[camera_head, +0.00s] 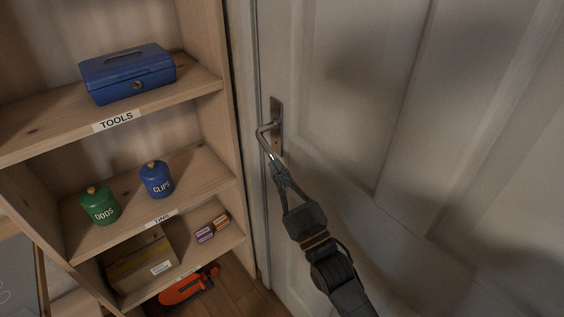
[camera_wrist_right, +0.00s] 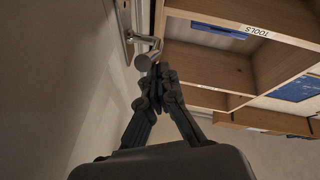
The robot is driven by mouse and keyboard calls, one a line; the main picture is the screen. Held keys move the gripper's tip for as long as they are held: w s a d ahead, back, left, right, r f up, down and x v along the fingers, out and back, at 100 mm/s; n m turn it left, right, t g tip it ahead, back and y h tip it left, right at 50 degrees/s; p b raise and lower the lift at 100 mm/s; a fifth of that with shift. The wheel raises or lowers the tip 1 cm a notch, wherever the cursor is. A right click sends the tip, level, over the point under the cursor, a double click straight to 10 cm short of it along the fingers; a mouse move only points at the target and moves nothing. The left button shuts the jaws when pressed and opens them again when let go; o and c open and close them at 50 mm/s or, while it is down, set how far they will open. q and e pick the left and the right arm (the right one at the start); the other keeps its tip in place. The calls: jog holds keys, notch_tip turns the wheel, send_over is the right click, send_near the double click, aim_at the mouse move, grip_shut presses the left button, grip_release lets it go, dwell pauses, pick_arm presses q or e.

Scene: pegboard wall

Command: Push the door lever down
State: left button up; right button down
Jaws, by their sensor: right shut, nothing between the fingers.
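The door lever (camera_head: 265,131) is a grey metal handle on a tall plate on the white panelled door (camera_head: 345,110). Its grip bends toward the left and looks tilted down in the head view. My right gripper (camera_head: 272,162) is shut and empty, with its fingertips at the lever's end. In the right wrist view, the lever (camera_wrist_right: 147,60) shows just beyond the closed fingertips of my right gripper (camera_wrist_right: 157,68). They look touching or nearly so; I cannot tell which. My left gripper is not in view.
A wooden shelf unit (camera_head: 231,130) stands left of the door, close to the lever. It holds a blue toolbox (camera_head: 128,73), a green tin (camera_head: 100,205), a blue tin (camera_head: 156,180) and a cardboard box (camera_head: 140,265). An orange tool (camera_head: 185,288) lies low down.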

jog(key=shift+w+a+f, duration=0.15)
jog(key=shift+w+f, duration=0.15)
jog(key=shift+f, duration=0.4)
